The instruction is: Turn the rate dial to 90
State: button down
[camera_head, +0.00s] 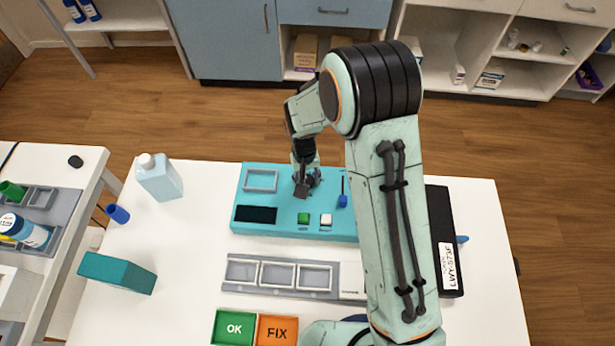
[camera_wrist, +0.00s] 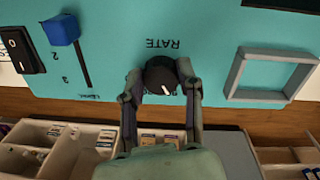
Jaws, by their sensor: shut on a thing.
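The rate dial (camera_wrist: 160,76) is a round dark knob with a white mark, under the word RATE, which appears upside down in the wrist view. The mark points to the lower right there. My gripper (camera_wrist: 161,84) is shut on the dial, one finger on each side. In the head view my gripper (camera_head: 305,185) comes down onto the teal panel (camera_head: 295,228), and it hides the dial. The numbers of the dial's scale cannot be read in either view.
On the panel, a blue slider knob (camera_head: 343,201) is right of my gripper, with a green button (camera_head: 304,218), a white button (camera_head: 326,219), a dark display (camera_head: 256,214) and a grey frame (camera_head: 261,181). A tray (camera_head: 236,288) lies in front.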

jog(key=shift+m, duration=0.6)
jog(key=c, duration=0.7)
grip_release()
jog(key=r, duration=1.2)
jog(key=shift+a, duration=0.3)
